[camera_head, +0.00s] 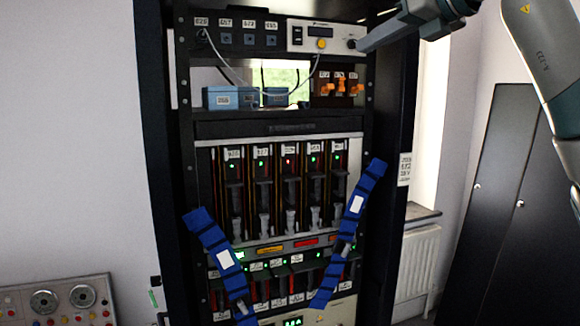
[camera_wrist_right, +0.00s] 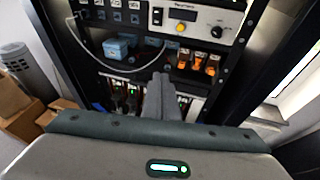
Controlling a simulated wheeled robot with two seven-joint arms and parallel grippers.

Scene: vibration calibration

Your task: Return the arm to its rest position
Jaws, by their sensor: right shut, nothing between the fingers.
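My right gripper (camera_head: 366,45) comes in from the upper right in the head view. Its shut fingers point left at the right end of the cream panel (camera_head: 318,37) at the rack's top, in front of or close to its black knob; I cannot tell whether they touch. In the right wrist view the shut fingers (camera_wrist_right: 160,97) are together and empty, over the middle of the rack. The same panel (camera_wrist_right: 196,19) shows there above them, with a yellow button and a black knob clear of the fingers. My left gripper is not in view.
The tall black rack (camera_head: 158,190) holds blue boxes (camera_head: 230,97), orange switches (camera_head: 340,86) and several modules with lights. Two blue straps (camera_head: 362,190) hang at its front. Dark lockers (camera_head: 510,170) and a radiator (camera_head: 417,262) stand right. A control panel (camera_head: 60,300) is lower left.

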